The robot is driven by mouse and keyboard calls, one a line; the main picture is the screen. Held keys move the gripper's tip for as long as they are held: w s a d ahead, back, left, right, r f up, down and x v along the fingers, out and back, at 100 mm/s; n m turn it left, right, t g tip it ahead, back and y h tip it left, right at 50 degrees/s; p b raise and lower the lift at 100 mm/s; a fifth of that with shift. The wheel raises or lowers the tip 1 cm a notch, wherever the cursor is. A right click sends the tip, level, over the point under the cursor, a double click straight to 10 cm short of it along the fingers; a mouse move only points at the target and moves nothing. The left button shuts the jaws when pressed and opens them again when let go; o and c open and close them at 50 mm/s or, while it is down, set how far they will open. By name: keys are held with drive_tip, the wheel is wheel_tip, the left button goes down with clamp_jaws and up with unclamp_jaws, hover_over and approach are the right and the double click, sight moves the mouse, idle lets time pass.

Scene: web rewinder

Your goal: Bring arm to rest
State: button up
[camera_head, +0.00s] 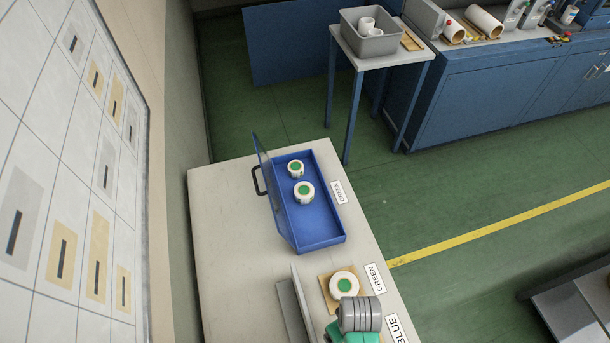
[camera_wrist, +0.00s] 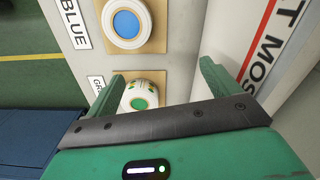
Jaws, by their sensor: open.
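My gripper (camera_wrist: 162,72) is open, with its two green fingers spread and nothing held between them. In the head view, the green gripper body (camera_head: 352,335) and grey wrist are at the bottom edge, over the near end of the table; the fingers are not clear there. A white roll with a green core (camera_head: 344,285) sits on a wooden pad by a GREEN label, just beyond my wrist. It also shows in the wrist view (camera_wrist: 140,96), partly behind the left finger and gripper body. A blue-cored roll (camera_wrist: 127,25) sits on another pad by the BLUE label.
A blue tray (camera_head: 321,236) with a raised clear lid and black handle holds two green-cored rolls (camera_head: 304,191) on the pale table (camera_head: 222,228). An upright plate (camera_head: 303,300) stands left of my wrist. A panelled wall is left; green floor lies right.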

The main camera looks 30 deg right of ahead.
drive_tip(key=shift+w+d+f, duration=0.1)
drive_tip(key=shift+w+d, duration=0.05)
drive_tip(key=w+d+r+t+h+p, duration=0.1)
drive_tip(key=w+r+t+h+p, duration=0.35)
drive_tip(key=w+r, duration=1.2)
drive_tip(key=w+a+r+t+y, duration=0.1)
drive_tip(key=w+a+r+t, duration=0.2)
drive_tip(key=r, duration=0.8)
drive_tip(key=w+a+r+t+y, duration=0.1)
drive_tip(key=w+r+t, duration=0.3)
drive_tip(key=r, duration=0.7)
drive_tip(key=s+a+r+t+p, duration=0.1)
drive_tip(key=a+r+t, duration=0.25)
drive_tip(key=r, duration=0.85)
drive_tip(key=s+a+r+t+y+p, duration=0.1)
drive_tip(key=a+r+t+p, duration=0.2)
drive_tip(key=r, duration=0.8)
drive_tip(key=s+a+r+t, duration=0.1)
drive_tip(key=a+r+t, duration=0.3)
drive_tip(key=r, duration=0.8)
drive_tip(key=s+a+r+t+y, duration=0.1)
drive_tip(key=s+a+r, duration=0.1)
drive_tip(key=r, duration=0.3)
drive_tip(key=s+a+r+t+y+p, duration=0.1)
drive_tip(key=s+a+r+t, duration=0.1)
drive_tip(key=s+r, duration=0.3)
drive_tip(key=shift+a, duration=0.4)
